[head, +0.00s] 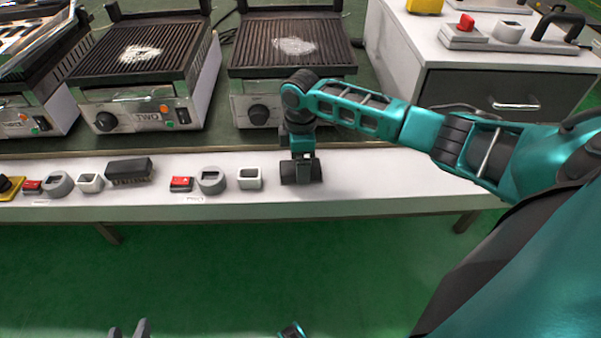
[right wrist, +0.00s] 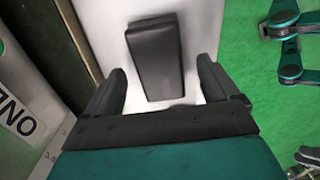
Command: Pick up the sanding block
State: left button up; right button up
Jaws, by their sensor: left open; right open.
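A smooth black block, which I take to be the sanding block (right wrist: 156,55), lies on a white shelf in the right wrist view. My right gripper (right wrist: 157,72) is open, with one finger on each side of the block's near part. I see a gap between the block and each finger. In the head view my right gripper (head: 301,168) reaches down to the shelf right of a small white square holder (head: 250,179). There its dark fingers and the block blend together. My left gripper (head: 130,329) shows only its grey fingertips at the bottom edge, apart and empty, away from the shelf.
Along the white shelf (head: 360,187) stand a black brush (head: 130,170), red switches (head: 181,184) and grey rings (head: 211,180). Grills (head: 140,60) stand behind it. A white cabinet (head: 392,50) is at back right. The shelf right of my right gripper is clear.

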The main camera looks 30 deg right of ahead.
notch_tip(320, 180, down, 2)
jog(key=shift+f, duration=0.1)
jog(key=c, duration=1.1)
notch_tip(320, 180, up, 20)
jog(key=p, duration=0.5)
jog(key=shift+p, duration=0.3)
